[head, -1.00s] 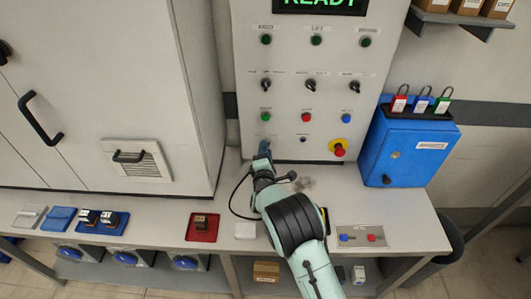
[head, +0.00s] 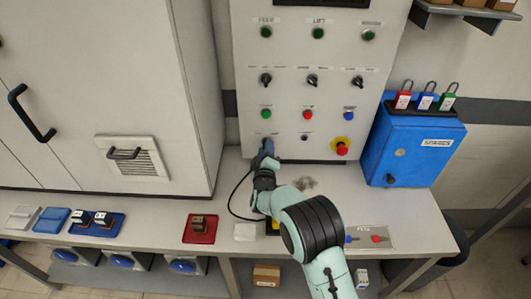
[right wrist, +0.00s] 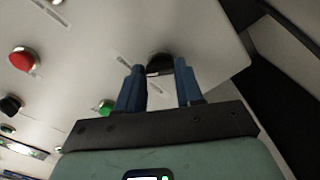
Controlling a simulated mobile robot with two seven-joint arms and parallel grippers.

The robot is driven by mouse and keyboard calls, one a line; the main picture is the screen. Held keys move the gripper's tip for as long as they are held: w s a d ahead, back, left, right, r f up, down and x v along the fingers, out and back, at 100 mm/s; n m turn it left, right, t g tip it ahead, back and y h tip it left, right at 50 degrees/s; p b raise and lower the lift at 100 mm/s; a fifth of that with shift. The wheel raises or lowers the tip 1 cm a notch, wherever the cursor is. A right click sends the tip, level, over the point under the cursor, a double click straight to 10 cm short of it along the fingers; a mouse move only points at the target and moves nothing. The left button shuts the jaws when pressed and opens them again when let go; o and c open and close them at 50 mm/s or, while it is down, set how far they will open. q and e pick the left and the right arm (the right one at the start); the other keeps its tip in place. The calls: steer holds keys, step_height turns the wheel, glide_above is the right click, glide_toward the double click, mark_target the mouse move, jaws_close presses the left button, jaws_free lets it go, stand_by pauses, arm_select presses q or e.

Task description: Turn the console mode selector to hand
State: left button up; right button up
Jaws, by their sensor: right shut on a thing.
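The console panel (head: 340,110) stands upright at the back, with rows of lamps, black selector knobs and buttons. My right gripper (head: 267,146) is at the panel's lower left, below the green button (head: 266,113). In the right wrist view, its two blue fingers (right wrist: 159,72) stand either side of a black knob (right wrist: 159,62) on the panel and are shut on it. In the head view the gripper hides this knob, and I cannot read its label or setting. Three other black knobs sit in the row above, one of them the middle knob (head: 312,80). My left gripper is not in view.
A red emergency button (head: 342,149) on a yellow ring is to the right. A blue box (head: 412,150) with padlocks on top stands beside the panel. A cabinet (head: 110,70) is on the left. The bench (head: 160,215) holds a red tray (head: 201,229) and blue trays.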

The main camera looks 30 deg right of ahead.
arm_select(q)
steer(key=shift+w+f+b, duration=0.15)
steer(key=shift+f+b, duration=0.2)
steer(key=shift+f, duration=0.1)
arm_select(e)
steer(key=shift+f+m, duration=0.1)
steer(key=shift+m, duration=0.9)
steer(key=o, duration=1)
steer(key=shift+o, duration=0.2)
arm_select(q)
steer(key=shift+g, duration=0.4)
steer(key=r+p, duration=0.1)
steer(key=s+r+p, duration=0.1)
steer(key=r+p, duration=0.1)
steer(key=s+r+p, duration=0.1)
steer(key=p, duration=0.1)
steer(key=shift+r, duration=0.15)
arm_select(e)
glide_toward(266, 91)
steer(key=x, duration=0.5)
steer(key=shift+d, duration=0.15)
